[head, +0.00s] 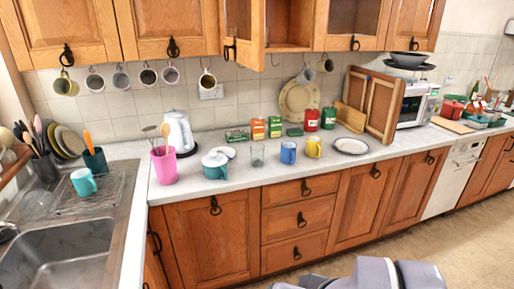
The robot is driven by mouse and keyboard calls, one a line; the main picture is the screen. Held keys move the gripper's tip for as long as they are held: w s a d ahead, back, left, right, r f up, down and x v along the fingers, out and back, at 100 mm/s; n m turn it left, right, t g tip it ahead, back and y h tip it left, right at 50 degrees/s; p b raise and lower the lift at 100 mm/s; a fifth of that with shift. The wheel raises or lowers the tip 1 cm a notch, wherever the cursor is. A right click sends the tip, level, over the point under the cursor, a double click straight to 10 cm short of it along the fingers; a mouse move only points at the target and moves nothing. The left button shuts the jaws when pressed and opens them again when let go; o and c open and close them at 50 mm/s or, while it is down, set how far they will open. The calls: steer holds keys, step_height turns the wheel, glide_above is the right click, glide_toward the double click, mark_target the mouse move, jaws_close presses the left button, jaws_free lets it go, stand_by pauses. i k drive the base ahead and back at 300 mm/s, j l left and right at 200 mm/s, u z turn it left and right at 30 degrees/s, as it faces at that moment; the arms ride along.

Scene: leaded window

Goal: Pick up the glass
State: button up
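A clear drinking glass (257,155) stands upright on the light countertop (235,177), near its front edge. It is between a teal lidded pot (215,166) on its left and a blue mug (288,153) on its right, apart from both. It is see-through, and no contents can be made out. My gripper is not in view. Only grey parts of my own body show at the bottom edge of the head view, well below and to the right of the glass.
A yellow mug (314,147) and a white plate (351,146) stand farther right. Behind the glass are several boxes and tins, including an orange one (258,129). A pink utensil holder (164,165) and white kettle (179,133) stand left. Wooden cabinets (172,29) hang above.

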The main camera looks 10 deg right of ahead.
mark_target(257, 156)
steer(key=i+l+u, duration=0.4)
steer(key=l, duration=0.15)
steer(key=i+l+u, duration=0.15)
steer(key=l, duration=0.15)
steer(key=i+l+u, duration=0.2)
steer(key=l+u, duration=0.2)
steer(key=l, duration=0.25)
steer(key=i+l+u, duration=0.2)
steer(key=l, duration=0.2)
steer(key=i+l+u, duration=0.3)
steer(key=i+l, duration=0.2)
